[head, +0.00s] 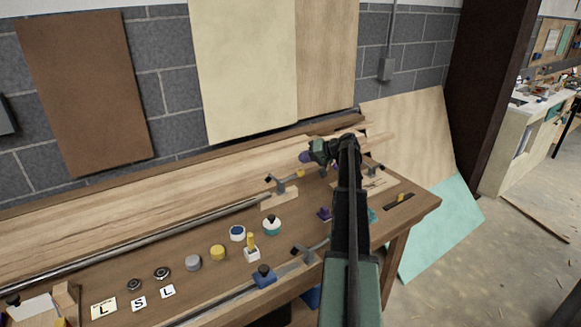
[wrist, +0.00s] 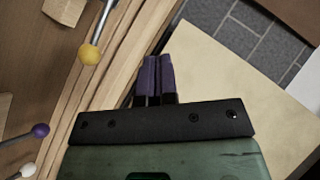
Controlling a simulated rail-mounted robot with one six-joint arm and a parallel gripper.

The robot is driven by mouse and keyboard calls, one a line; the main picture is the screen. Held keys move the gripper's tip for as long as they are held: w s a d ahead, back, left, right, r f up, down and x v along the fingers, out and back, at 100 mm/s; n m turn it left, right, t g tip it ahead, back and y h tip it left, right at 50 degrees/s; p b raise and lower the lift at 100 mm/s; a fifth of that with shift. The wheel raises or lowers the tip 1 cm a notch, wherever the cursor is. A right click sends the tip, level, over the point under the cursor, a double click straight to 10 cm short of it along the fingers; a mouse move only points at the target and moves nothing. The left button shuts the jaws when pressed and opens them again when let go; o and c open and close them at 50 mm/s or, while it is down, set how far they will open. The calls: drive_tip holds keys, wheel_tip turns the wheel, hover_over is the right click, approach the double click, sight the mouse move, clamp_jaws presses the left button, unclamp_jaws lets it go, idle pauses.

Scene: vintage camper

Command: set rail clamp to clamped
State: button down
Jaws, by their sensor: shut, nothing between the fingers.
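Clamp-like fittings sit on the workbench along metal bars, and I cannot tell which one is the rail clamp. In the head view a grey fitting (head: 280,188) stands on a wooden block, with a yellow ball (head: 300,174) at its right. A blue fitting (head: 264,277) sits on the front bar. In the wrist view a metal rod ends in a yellow ball (wrist: 90,54) left of my fingers. My gripper (head: 306,157) is shut and empty above the back of the bench. Its purple fingers (wrist: 158,78) touch no ball. My arm hides part of the bench's right side.
Purple (wrist: 40,130) and white (wrist: 27,171) balls show at lower left in the wrist view. Several knobs, including a yellow one (head: 218,252), stand mid-bench. Letter cards (head: 103,308) lie at front left. Boards (head: 245,70) lean on the block wall behind.

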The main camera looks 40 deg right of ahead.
drive_tip(key=s+a+f+b+x, duration=0.1)
drive_tip(key=b+x, duration=0.5)
drive_tip(key=x, duration=0.6)
drive_tip(key=shift+s+a+f, duration=0.2)
drive_tip(key=shift+s+a, duration=0.05)
drive_tip(key=shift+s, duration=0.1)
drive_tip(key=shift+s, duration=0.1)
